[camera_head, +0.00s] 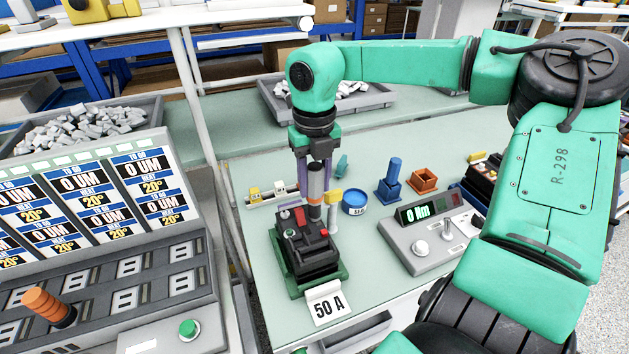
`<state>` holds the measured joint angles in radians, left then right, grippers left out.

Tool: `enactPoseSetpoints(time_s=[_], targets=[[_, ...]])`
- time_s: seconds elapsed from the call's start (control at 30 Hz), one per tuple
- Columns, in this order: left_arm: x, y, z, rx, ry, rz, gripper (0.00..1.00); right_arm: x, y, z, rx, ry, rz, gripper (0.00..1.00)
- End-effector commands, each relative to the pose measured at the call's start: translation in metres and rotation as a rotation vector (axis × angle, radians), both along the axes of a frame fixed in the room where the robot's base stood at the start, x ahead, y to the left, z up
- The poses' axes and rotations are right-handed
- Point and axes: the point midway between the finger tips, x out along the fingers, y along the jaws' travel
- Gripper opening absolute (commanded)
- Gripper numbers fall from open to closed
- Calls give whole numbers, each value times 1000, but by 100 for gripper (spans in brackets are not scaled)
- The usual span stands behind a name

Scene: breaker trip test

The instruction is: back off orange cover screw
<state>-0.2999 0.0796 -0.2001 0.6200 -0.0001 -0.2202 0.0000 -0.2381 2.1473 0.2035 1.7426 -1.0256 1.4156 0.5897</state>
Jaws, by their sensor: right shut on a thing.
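My right gripper (315,172) points straight down and is shut on an upright driver (315,183) with a grey body and an orange band. The driver's lower end reaches the top of a black breaker (308,262), which sits in a green holder (332,281). The breaker has red and grey parts on top. I cannot make out the orange cover screw, and I cannot tell whether the driver's tip touches it. A "50 A" card (327,304) stands in front of the breaker. My left gripper is not in view.
Right of the breaker is a grey meter box (431,240) reading 0 Nm. Behind are a blue tape roll (355,203), a blue holder (389,190) and an orange tray (422,181). A display console (195,265) with an orange handle (47,305) stands left, beyond a gap.

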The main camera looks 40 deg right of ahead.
Motion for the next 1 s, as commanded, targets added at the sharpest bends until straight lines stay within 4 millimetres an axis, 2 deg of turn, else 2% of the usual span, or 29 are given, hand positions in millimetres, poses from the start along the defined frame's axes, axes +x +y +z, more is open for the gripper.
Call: enactPoseSetpoints(time_s=[0.8,1.0], targets=[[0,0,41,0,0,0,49,0,0,60,0,-1,0,0],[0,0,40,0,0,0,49,0,0,60,0,0,0,0]])
